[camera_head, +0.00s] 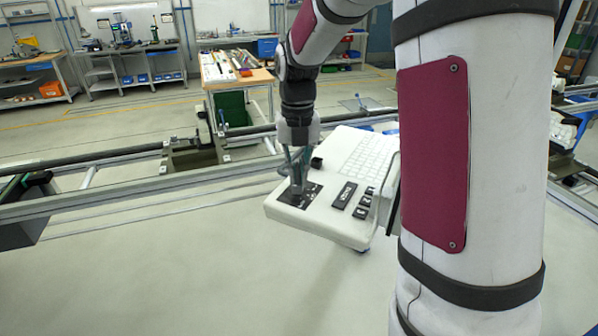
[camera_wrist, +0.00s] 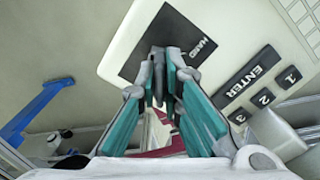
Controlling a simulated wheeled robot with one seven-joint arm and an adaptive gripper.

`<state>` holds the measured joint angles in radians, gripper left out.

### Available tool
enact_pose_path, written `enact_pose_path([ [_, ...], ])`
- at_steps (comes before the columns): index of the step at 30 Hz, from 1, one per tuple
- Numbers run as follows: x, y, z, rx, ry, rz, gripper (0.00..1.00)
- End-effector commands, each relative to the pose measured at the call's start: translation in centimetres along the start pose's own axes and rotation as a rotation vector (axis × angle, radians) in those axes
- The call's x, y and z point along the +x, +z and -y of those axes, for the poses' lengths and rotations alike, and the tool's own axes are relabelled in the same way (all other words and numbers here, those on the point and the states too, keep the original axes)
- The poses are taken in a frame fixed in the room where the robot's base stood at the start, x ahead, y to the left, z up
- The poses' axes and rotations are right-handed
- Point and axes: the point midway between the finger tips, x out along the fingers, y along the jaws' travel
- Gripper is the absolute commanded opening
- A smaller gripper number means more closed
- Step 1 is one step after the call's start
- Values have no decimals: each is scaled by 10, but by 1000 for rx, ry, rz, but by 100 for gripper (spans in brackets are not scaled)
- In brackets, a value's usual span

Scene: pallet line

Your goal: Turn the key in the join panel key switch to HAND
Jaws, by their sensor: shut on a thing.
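My gripper (camera_head: 297,187) reaches down onto this plate. In the wrist view its fingertips (camera_wrist: 160,72) are close together over the plate's lower part, shut on what appears to be the key.
Right of the plate are an ENTER key (camera_head: 344,195), number keys (camera_head: 365,203) and a white keyboard (camera_head: 366,155). A small black knob (camera_head: 316,163) stands behind the plate. A metal rail (camera_head: 140,188) runs across to the left. A workbench (camera_head: 238,80) stands farther back.

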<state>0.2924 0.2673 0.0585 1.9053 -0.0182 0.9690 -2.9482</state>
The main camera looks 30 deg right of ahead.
Motion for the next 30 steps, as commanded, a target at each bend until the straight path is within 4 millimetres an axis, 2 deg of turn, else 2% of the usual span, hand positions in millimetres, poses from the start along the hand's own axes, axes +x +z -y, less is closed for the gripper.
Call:
enact_pose_path([
  [6,1,0,1,-119,1,-4,0],
  [19,3,-2,1,-240,2,-11,0],
  [20,3,-2,0,-239,0,-10,14],
  [22,3,-2,0,-238,0,-10,30],
  [30,3,-1,1,-236,-1,-8,31],
])
